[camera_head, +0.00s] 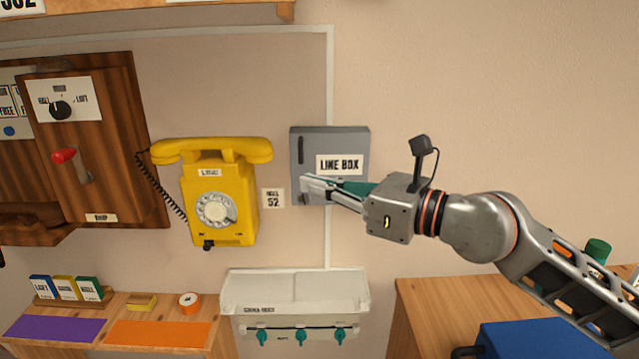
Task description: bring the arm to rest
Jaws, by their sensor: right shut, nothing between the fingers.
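My right gripper (308,189) is shut and empty. Its arm comes in from the right, and its fingertips are in front of the lower part of the grey line box (345,143) on the wall. I cannot tell whether the fingers touch the box. My left gripper is not in view. A yellow dial phone (232,184) hangs on the wall to the left of the gripper, with its handset lying across the top.
A wooden panel (112,140) with a knob and red-tipped lever is at left. Below are a white tray with teal hooks (295,290), a wooden shelf with purple (57,328) and orange mats (162,334), and a blue case (540,340) at lower right. The upper right wall is bare.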

